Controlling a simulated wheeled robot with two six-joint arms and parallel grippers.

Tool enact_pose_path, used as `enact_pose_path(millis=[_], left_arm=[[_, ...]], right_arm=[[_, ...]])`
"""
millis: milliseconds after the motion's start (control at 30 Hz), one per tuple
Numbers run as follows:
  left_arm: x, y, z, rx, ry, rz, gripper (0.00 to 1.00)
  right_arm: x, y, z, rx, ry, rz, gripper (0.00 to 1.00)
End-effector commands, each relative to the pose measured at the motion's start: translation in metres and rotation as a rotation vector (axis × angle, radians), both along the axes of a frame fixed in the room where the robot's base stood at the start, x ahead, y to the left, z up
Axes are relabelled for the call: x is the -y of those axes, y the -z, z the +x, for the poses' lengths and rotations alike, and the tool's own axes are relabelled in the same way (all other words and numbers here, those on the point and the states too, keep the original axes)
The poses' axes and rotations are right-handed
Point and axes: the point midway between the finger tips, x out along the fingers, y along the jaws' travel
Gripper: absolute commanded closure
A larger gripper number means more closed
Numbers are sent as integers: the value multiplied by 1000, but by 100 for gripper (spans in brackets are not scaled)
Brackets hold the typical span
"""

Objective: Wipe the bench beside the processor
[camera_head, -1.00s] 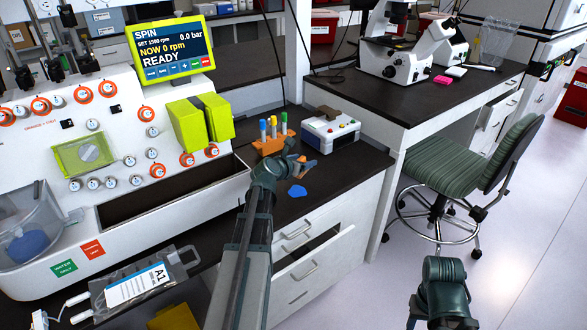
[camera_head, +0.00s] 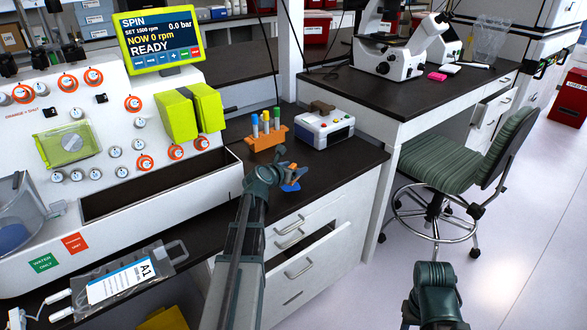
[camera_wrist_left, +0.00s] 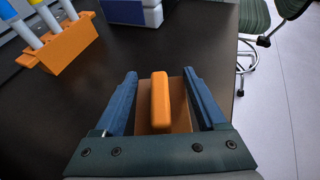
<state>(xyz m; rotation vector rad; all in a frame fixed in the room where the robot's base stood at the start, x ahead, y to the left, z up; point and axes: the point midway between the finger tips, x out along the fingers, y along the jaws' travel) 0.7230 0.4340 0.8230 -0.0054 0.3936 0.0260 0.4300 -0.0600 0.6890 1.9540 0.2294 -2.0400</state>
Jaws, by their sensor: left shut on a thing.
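My left gripper (camera_head: 284,172) is low over the dark bench (camera_head: 340,168) to the right of the white processor (camera_head: 100,140). It is shut on an orange-handled wiper (camera_head: 293,174). In the left wrist view the wiper's orange handle (camera_wrist_left: 160,100) stands upright between the two blue fingers, with a brown base under it. I cannot tell whether the wiper's underside touches the bench. My right arm shows at the lower right, its gripper out of sight.
An orange rack (camera_head: 267,141) with colored tubes and a white-and-blue device (camera_head: 324,130) stand behind the gripper. A bagged A1 label pouch (camera_head: 120,280) lies at the processor's front. The bench's front edge is close. A green chair (camera_head: 465,160) stands to the right.

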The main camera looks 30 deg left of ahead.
Motion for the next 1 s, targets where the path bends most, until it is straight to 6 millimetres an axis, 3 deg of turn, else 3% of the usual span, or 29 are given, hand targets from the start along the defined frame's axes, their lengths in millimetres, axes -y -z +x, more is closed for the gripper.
enact_pose_path(millis=[333,533,767,1000], left_arm=[[0,-1,0,0,0,0,100],[0,-20,0,0,0,0,100],[0,-73,0,0,0,0,100],[0,-146,0,0,0,0,100]], right_arm=[[0,-1,0,0,0,0,50],[0,-20,0,0,0,0,50],[0,-72,0,0,0,0,50],[0,-146,0,0,1,0,50]])
